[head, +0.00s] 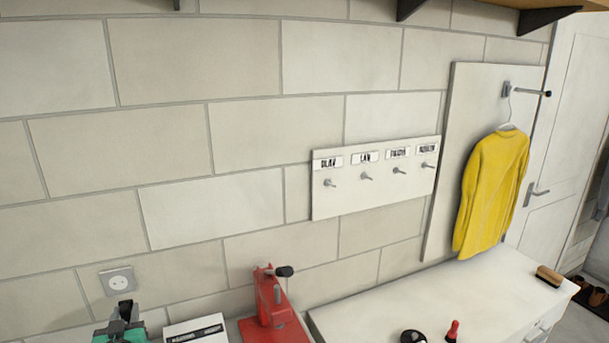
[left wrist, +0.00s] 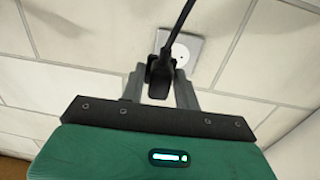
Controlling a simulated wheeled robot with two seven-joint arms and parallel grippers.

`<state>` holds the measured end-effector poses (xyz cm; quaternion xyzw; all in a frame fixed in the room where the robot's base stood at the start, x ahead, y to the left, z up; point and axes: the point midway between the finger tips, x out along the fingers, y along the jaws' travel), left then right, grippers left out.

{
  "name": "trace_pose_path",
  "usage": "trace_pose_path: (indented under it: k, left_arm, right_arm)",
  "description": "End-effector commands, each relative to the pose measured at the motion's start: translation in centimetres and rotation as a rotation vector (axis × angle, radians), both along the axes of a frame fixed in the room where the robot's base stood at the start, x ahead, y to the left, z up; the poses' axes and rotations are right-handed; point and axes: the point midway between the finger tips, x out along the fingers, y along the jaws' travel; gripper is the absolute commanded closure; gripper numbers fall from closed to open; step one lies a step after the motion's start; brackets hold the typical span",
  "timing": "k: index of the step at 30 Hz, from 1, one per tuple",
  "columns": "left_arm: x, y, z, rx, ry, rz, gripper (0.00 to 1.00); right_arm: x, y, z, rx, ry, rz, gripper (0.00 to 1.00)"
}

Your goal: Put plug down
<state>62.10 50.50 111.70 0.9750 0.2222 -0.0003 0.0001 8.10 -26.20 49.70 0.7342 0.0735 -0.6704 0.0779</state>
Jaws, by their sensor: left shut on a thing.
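My left gripper (head: 124,312) has a green body and shows at the bottom left of the head view, in front of the wall below a socket. In the left wrist view, its grey fingers (left wrist: 161,82) are shut on a black plug (left wrist: 159,76). A dark cable (left wrist: 183,20) runs from the plug up out of the picture. The wall socket (head: 118,281) is pale and square; it also shows behind the plug in the left wrist view (left wrist: 184,47). The plug is apart from the socket's visible face. My right gripper is out of view.
A white labelled box (head: 195,331) and a red tool with a black knob (head: 270,299) stand right of the gripper. A white cabinet top (head: 470,293) holds a brush (head: 549,276) and small items. A hook board (head: 374,180) and a yellow shirt (head: 491,190) hang behind.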

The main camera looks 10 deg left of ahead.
Motion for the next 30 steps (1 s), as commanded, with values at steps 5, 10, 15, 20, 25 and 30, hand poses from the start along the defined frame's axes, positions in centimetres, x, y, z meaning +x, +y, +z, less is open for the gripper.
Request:
trace_pose_path:
  k: [5, 10, 15, 20, 25, 30]
  left_arm:
    - [-2.4, -6.7, -2.6, -0.003, 0.003, -0.103, 1.0]
    - [-5.3, -13.1, -4.0, -0.003, 0.002, -0.202, 1.0]
    - [-8.6, -19.0, -4.8, -0.003, 0.002, -0.293, 1.0]
    - [-12.0, -23.9, -4.9, -0.003, 0.001, -0.368, 1.0]
    - [-14.7, -27.3, -4.4, -0.003, -0.001, -0.42, 1.0]
    - [-16.1, -28.9, -4.0, -0.001, -0.001, -0.444, 1.0]
  right_arm:
    - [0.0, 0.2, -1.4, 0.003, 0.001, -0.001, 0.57]
    - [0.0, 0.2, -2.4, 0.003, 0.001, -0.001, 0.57]
    - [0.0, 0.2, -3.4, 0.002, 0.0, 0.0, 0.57]
    - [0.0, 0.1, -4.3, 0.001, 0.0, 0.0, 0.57]
    - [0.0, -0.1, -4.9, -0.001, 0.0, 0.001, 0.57]
    - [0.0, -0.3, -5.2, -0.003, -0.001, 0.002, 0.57]
